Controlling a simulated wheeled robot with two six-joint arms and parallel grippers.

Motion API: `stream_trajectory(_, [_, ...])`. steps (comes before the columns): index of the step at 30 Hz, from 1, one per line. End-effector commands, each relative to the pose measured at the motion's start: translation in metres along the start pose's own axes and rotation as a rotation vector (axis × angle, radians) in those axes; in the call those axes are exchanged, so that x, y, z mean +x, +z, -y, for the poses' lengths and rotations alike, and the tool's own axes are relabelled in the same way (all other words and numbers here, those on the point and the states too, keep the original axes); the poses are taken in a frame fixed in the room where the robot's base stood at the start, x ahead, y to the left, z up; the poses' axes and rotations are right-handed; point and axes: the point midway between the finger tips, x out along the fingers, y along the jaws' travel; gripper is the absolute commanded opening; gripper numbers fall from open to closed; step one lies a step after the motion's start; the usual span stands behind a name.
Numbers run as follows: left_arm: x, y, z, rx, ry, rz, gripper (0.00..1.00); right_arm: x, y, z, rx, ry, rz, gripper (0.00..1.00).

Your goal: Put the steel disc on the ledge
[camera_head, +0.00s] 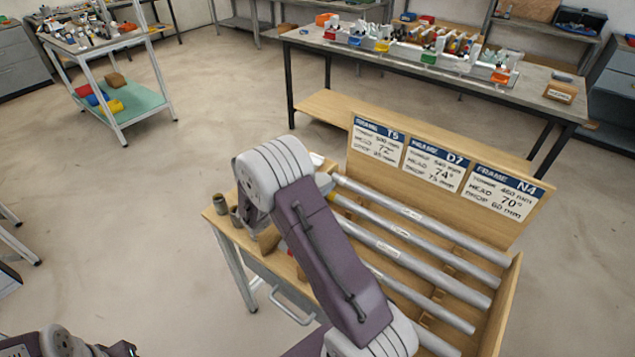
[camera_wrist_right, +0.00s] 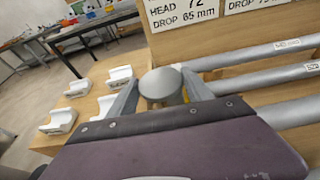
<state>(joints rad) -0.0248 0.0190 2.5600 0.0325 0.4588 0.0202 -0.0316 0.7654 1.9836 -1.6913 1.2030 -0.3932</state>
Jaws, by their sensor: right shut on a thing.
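The steel disc (camera_wrist_right: 162,82) shows in the right wrist view as a round grey top face. My right gripper (camera_wrist_right: 161,93) is shut on it, with one finger at each side. The disc's lower part is hidden by my wrist. In the head view my right arm covers most of this gripper and the disc, near the left ends of the metal tubes. I cannot tell for sure which surface is the ledge. My left gripper is not clearly in view; only part of my left arm shows at the bottom left.
Several metal tubes (camera_head: 420,219) lie in a wooden rack beside the disc. A sign board (camera_head: 434,165) stands behind them. Pale blocks (camera_wrist_right: 59,121) sit on the wooden bench at left. A small cylinder (camera_head: 220,204) stands at the bench corner. A long table (camera_head: 430,68) stands farther back.

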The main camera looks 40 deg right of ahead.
Motion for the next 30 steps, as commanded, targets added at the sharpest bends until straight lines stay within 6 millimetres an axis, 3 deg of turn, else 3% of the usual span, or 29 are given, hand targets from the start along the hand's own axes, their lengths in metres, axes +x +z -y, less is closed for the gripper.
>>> stream_trajectory(17, [0.01,0.001,0.0,0.0,0.0,0.0,0.45,0.003,-0.011,0.0,0.0,0.0,0.001,0.03])
stream_trajectory(18, [0.01,0.001,0.0,0.0,0.0,0.0,0.45,0.003,-0.011,0.0,0.0,0.0,0.0,0.61])
stream_trajectory(20, [0.01,0.001,0.0,0.0,0.0,0.0,0.45,0.003,-0.011,0.0,0.0,0.0,0.0,0.78])
stream_trajectory(30, [0.008,0.001,0.0,0.0,0.0,0.0,0.45,0.003,-0.009,0.0,0.0,0.0,-0.001,0.8])
